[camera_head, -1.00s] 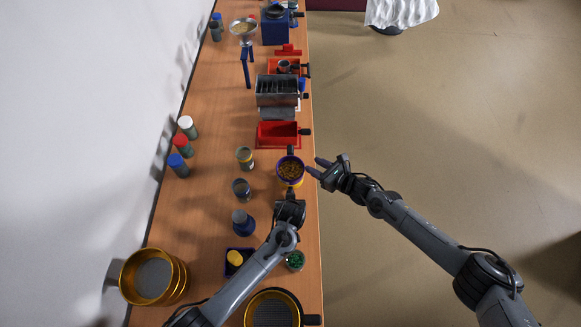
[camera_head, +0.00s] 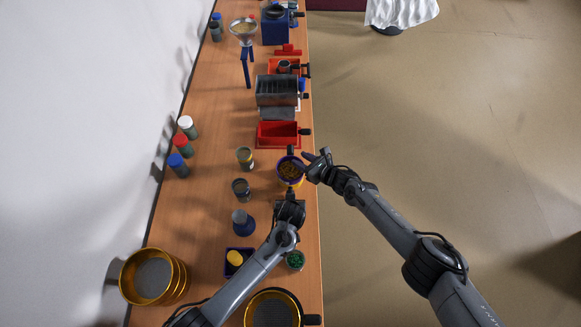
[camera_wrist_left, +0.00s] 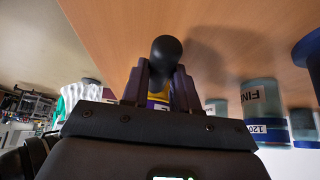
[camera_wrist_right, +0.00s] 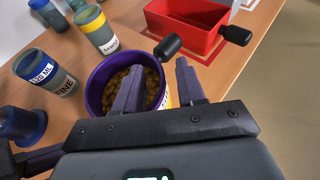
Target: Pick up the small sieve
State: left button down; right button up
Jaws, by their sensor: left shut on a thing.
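The small sieve (camera_head: 291,171) looks like the round pot with a purple rim and yellow body, full of brown pieces, near the table's right edge. It has black knob handles on its far and near sides. My left gripper (camera_head: 290,199) is shut on the near handle; its black knob (camera_wrist_left: 166,48) shows between the fingers in the left wrist view. My right gripper (camera_head: 307,165) is open and empty at the sieve's right side. In the right wrist view its fingers (camera_wrist_right: 159,66) overlap the purple rim (camera_wrist_right: 97,84), with the far handle (camera_wrist_right: 168,46) just beyond the fingertips.
A red tray (camera_head: 278,132) with a black handle stands beyond the sieve. Labelled jars (camera_head: 245,158) (camera_head: 241,188) and a blue-based bottle (camera_head: 243,222) stand to its left. Gold sieves (camera_head: 181,277) (camera_head: 250,318) and a jar of green pieces (camera_head: 295,260) are nearer. Open floor lies right.

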pick_arm(q)
jog(key=shift+f, duration=0.1)
pick_arm(e)
jog(key=shift+w+a+f, duration=0.1)
jog(key=shift+w+a, duration=0.05)
jog(key=shift+a, duration=0.05)
jog(key=shift+c, duration=0.4)
pick_arm(q)
jog(key=shift+s, duration=0.1)
pick_arm(e)
grip_shut()
pick_arm(q)
jog(key=shift+a, duration=0.1)
pick_arm(e)
notch_tip(320, 180, up, 10)
dwell(0.6)
pick_arm(q)
jog(key=c, duration=0.8)
grip_release()
